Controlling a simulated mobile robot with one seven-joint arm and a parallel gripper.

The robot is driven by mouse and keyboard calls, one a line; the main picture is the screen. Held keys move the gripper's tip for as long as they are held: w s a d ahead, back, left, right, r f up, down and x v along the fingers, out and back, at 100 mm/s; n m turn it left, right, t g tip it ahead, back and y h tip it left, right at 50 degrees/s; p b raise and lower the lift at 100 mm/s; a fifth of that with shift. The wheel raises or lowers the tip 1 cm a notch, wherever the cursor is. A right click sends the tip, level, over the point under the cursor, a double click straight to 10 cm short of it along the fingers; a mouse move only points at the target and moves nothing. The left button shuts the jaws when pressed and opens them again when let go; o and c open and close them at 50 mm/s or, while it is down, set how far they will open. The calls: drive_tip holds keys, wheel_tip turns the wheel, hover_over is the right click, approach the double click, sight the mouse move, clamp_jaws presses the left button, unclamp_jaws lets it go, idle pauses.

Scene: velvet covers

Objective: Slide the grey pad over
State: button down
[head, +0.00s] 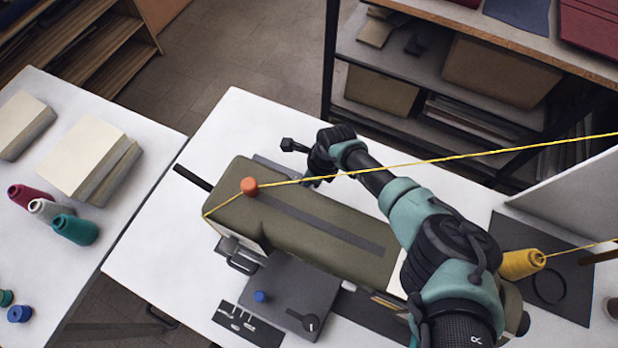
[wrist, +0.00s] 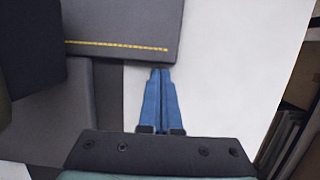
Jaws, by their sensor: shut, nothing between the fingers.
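In the wrist view a dark grey pad (wrist: 122,28) with a yellow marked line near its lower edge lies at the upper left. My gripper (wrist: 160,72) is shut and empty, its blue fingers together. The fingertips are close to the pad's lower right corner; I cannot tell whether they touch it. In the head view my gripper (head: 316,178) is beyond the olive-covered block (head: 300,250), its fingertips hardly visible. Part of a grey flat piece (head: 268,165) shows behind that block, mostly hidden; I cannot tell for certain that it is the same pad.
A yellow thread runs from an orange knob (head: 249,186) past my arm. A yellow cone (head: 520,264) stands at right. The white table (wrist: 225,75) is clear right of my fingers.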

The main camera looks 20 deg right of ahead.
drive_tip(key=w+a+b, duration=0.2)
drive_tip(key=w+a, duration=0.1)
drive_tip(key=w+a+b, duration=0.2)
drive_tip(key=w+a, duration=0.1)
drive_tip(key=w+a+b, duration=0.2)
drive_tip(key=b, duration=0.1)
drive_tip(key=shift+w+a+f, duration=0.25)
drive_tip(key=shift+w+a, duration=0.15)
drive_tip(key=shift+r, duration=0.25)
drive_tip(key=shift+s+d, duration=0.1)
idle(0.6)
